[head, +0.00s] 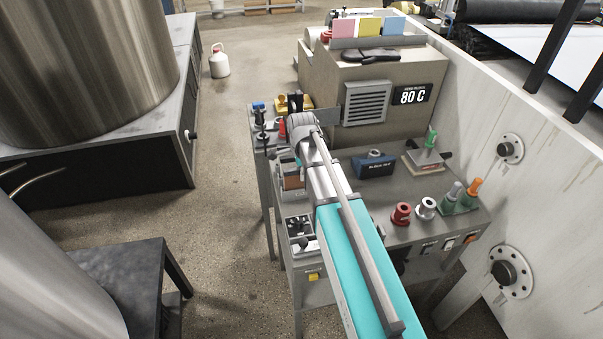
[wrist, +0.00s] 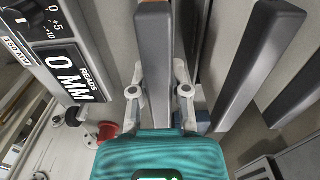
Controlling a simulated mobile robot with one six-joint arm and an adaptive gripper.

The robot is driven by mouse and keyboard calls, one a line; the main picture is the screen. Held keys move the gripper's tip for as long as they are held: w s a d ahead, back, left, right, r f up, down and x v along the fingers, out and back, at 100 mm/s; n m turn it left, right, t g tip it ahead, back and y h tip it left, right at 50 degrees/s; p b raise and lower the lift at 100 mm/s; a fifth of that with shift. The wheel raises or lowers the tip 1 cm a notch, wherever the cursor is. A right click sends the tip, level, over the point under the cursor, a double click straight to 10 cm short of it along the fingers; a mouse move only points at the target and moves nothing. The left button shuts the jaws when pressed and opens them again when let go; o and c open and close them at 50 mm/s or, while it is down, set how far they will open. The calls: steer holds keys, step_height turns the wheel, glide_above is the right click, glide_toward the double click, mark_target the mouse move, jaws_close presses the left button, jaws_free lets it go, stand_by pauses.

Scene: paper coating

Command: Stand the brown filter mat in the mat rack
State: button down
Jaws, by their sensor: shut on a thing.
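My gripper (wrist: 159,92) shows in the wrist view with its teal body at the bottom and grey finger linkages on both sides of an upright dark grey bar. In the head view it is mostly hidden behind my arm. The brown filter mat (head: 292,183) shows as a small brown panel beside my arm, low at the left end of the bench. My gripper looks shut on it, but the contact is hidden.
A gauge panel reading 0 MM (wrist: 72,77) and a red knob (wrist: 107,131) are at the left in the wrist view. On the bench are a dark blue block (head: 373,165), a red fitting (head: 401,214) and a silver one (head: 426,208). The beige 80 C machine (head: 385,75) stands behind.

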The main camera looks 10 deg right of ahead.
steer(key=c, duration=0.5)
jaws_free()
steer(key=shift+r, duration=0.1)
step_height(320, 180, up, 12)
steer(key=p, duration=1.2)
steer(key=s+d+r+p, duration=0.1)
steer(key=d+r+p, duration=0.2)
steer(key=r+p, duration=0.1)
steer(key=s+d+r+n+p, duration=0.1)
steer(key=s+d+r+p, duration=0.1)
steer(key=d+r+p, duration=0.1)
steer(key=s+d+r+n+p, duration=0.1)
steer(key=d+r+p, duration=0.2)
steer(key=r+p, duration=0.2)
steer(key=shift+s+r, duration=0.15)
steer(key=shift+s, duration=0.25)
steer(key=shift+d, duration=0.1)
stand_by(0.5)
steer(key=s+a+f+n+b, duration=0.3)
steer(key=f+n+b, duration=0.2)
steer(key=f+b, duration=0.1)
steer(key=s+a+f+n+b, duration=0.3)
steer(key=s+f+n+b, duration=0.1)
steer(key=f+n+b, duration=0.1)
steer(key=s+a+f+n+b, duration=0.3)
steer(key=s+f+n+b, duration=0.1)
steer(key=f+n+b, duration=0.2)
steer(key=shift+s+a+f+b, duration=0.15)
steer(key=shift+f+b, duration=0.15)
steer(key=shift+f, duration=0.25)
